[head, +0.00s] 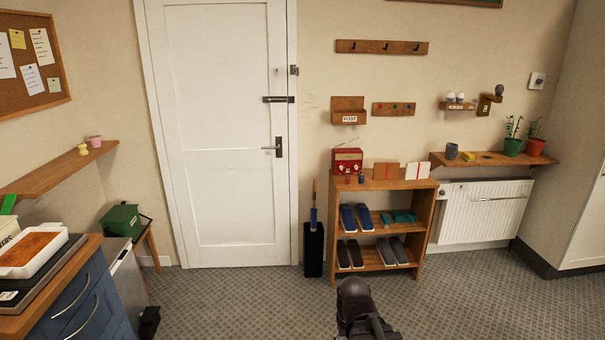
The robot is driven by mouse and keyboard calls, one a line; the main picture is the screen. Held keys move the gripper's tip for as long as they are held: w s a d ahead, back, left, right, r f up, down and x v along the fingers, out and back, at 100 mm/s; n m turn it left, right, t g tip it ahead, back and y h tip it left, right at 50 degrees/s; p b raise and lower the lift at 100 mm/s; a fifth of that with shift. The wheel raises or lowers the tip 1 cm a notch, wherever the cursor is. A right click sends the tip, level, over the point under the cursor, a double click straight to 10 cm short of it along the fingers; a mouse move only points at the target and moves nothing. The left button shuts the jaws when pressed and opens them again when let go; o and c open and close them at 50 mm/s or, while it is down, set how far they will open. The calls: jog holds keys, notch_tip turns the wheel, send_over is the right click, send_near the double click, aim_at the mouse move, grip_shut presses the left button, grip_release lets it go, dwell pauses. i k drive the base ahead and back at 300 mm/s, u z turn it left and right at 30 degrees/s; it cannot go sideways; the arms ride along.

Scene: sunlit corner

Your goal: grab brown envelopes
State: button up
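A brown, flat, envelope-like piece (386,171) with a thin red mark stands on top of the wooden shoe rack (397,184), against the wall. A similar white piece (418,171) stands just to its right. I cannot tell how many brown pieces are stacked there. A wooden box marked POST (349,117) hangs on the wall above; whether anything is inside is hidden. A dark part of my arm rises at the bottom of the head view, in front of the rack. No gripper fingers can be made out.
A red radio (347,161) and small jars stand left of the brown piece. Shoes fill the rack's lower shelves. A black umbrella stand (314,249) is left of it, a white radiator (483,211) right. The patterned floor (235,300) before the door is clear.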

aim_at(381, 171)
jog(key=i, duration=3.7)
jog(key=z, duration=0.2)
